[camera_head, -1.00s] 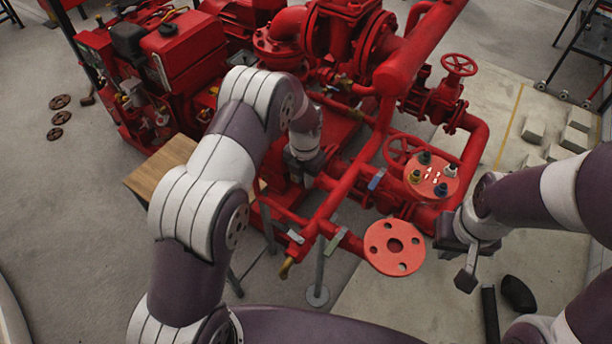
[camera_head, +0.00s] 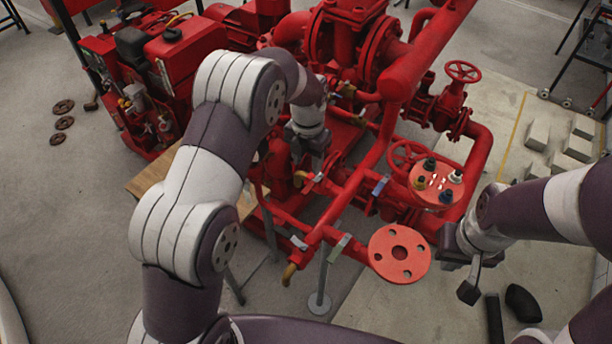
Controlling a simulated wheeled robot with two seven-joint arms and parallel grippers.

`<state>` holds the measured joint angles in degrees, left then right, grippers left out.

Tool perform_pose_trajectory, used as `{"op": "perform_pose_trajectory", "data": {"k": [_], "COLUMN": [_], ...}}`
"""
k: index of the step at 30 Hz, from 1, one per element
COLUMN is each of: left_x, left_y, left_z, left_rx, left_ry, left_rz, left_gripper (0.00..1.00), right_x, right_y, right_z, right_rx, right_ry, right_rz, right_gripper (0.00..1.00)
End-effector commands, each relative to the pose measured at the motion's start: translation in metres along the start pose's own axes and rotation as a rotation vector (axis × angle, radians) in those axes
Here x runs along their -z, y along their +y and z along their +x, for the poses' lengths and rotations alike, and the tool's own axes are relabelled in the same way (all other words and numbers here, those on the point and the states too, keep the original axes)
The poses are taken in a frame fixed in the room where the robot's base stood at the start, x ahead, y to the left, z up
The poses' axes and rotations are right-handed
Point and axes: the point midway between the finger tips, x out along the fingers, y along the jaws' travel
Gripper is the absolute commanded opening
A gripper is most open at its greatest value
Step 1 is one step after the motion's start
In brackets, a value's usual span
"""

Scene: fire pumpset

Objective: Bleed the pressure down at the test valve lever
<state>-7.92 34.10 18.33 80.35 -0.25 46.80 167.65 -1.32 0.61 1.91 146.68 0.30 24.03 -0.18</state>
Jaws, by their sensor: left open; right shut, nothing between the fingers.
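The red pump pipework carries several small valve levers; I cannot tell which is the test valve lever. A small red lever (camera_head: 313,184) with brass beside it shows just below my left gripper. A blue lever (camera_head: 380,186), a grey lever (camera_head: 299,243) and a green lever (camera_head: 340,246) sit on the pipes nearer me. My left gripper (camera_head: 315,160) points down over the pipework, open; its fingertips are hard to make out, and contact cannot be told. My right gripper (camera_head: 468,291) is shut and empty, right of the round red flange (camera_head: 399,254).
A red handwheel valve (camera_head: 462,73) stands at the back right. A round red plate with coloured knobs (camera_head: 437,183) is left of my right arm. A red engine (camera_head: 150,65) is at the back left. Grey blocks (camera_head: 560,150) lie on the floor at right.

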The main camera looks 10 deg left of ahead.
Motion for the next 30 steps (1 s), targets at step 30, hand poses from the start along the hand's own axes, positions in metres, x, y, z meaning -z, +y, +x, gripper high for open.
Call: {"op": "perform_pose_trajectory", "data": {"k": [30], "left_x": [0.007], "left_y": [-0.001], "left_z": [-0.026], "left_rx": [-0.012], "left_ry": [-0.019], "left_rz": [0.721], "left_gripper": [0.46], "right_x": [-0.001], "right_y": [0.000], "right_z": [0.005], "right_rx": [0.000], "right_ry": [0.000], "right_rz": [0.000], "right_gripper": [0.00]}}
